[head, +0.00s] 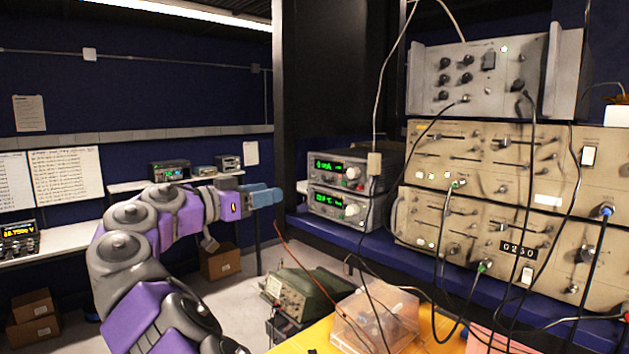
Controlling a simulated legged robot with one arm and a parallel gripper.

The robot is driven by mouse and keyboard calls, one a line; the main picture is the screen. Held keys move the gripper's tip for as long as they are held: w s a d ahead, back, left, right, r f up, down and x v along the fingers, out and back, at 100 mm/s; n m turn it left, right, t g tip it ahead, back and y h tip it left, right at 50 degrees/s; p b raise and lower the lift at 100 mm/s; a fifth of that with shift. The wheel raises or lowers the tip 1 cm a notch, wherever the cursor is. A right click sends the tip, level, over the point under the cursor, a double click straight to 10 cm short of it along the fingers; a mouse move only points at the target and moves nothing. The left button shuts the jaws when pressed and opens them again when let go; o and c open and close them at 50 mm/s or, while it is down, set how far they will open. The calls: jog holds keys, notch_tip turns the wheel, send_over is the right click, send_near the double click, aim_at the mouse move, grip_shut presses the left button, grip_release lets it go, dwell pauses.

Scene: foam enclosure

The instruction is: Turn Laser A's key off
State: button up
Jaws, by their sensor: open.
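My gripper (265,196), with blue fingers on my purple and grey arm, is left of the equipment shelf and appears empty. It is apart from every instrument panel. Two stacked instruments with green displays stand just right of it: an upper box (325,180) and a lower box (322,212). Each has knobs on its front. No readable label marks Laser A, and I cannot make out a key or its position. From this side view the gap between the fingers is hard to see.
Beige rack panels (545,262) with switches and cables fill the right, under a grey knob unit (425,88). Cables hang before them. A clear box (345,322) sits on a yellow surface (445,335) below. A green instrument (310,285) stands lower centre.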

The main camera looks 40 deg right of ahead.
aim_at(326, 181)
jog(key=d, duration=0.5)
jog(key=w+d+p, duration=0.1)
jog(key=d, duration=0.5)
jog(key=d+p, duration=0.1)
jog(key=d, duration=0.4)
jog(key=shift+w+d+f, duration=0.1)
jog(key=shift+w+d, duration=0.05)
jog(key=shift+d, duration=0.25)
jog(key=shift+c, duration=0.2)
jog(key=shift+a, duration=0.1)
grip_shut()
